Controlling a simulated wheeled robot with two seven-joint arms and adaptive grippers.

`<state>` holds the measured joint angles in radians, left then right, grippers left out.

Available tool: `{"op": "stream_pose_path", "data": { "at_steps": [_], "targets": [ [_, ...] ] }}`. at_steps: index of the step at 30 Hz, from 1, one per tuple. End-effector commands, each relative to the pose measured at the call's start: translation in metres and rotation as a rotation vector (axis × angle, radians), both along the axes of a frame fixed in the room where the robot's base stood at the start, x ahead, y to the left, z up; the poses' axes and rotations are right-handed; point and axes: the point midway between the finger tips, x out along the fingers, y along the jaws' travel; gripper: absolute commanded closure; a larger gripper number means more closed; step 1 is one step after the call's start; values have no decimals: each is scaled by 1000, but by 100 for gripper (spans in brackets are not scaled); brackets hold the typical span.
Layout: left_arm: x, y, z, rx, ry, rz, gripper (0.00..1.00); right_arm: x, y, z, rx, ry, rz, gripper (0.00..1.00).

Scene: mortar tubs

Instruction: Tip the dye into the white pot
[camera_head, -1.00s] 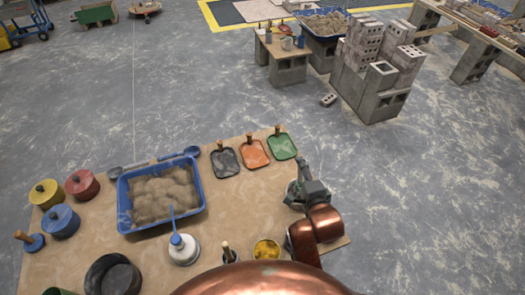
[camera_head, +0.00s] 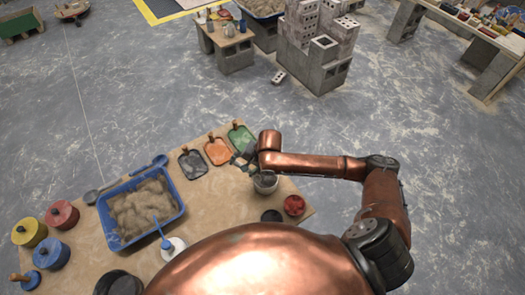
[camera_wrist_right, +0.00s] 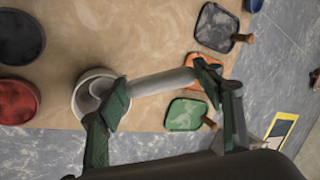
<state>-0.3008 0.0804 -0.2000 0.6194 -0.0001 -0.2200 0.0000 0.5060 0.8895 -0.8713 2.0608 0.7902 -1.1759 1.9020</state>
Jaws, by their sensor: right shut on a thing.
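A whitish pot (camera_head: 265,182) stands near the right edge of the work board. It also shows in the right wrist view (camera_wrist_right: 76,103), with a grey rounded shape inside that I cannot make out. My right gripper (camera_head: 243,160) is beside and above the pot, at its upper left in the head view. In the right wrist view its green fingers (camera_wrist_right: 160,85) are shut on a pale grey cylinder (camera_wrist_right: 160,82), which spans between them and lies close to the pot's rim. Whether this holds the dye I cannot tell. My left gripper is out of view.
A red dish (camera_head: 294,205) and a black dish (camera_head: 271,216) sit close to the pot. Black (camera_head: 192,164), orange (camera_head: 217,151) and green (camera_head: 241,138) trowel-like pans line the board's far edge. A blue tub (camera_head: 180,213) of sand stands left, with lidded pots (camera_head: 30,232) beyond.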

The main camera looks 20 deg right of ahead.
Motion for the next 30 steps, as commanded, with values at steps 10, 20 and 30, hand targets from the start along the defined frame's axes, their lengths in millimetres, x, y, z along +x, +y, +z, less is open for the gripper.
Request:
{"op": "stream_pose_path", "data": {
  "at_steps": [10, 20, 30],
  "targets": [
    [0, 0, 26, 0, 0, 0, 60, 0, -84, 12, -75, 85, -95, 83],
    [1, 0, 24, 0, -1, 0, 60, 3, -83, 12, -202, 232, -96, 83],
    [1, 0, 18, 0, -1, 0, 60, 2, -83, 11, -298, 344, -95, 83]
  ]
}}
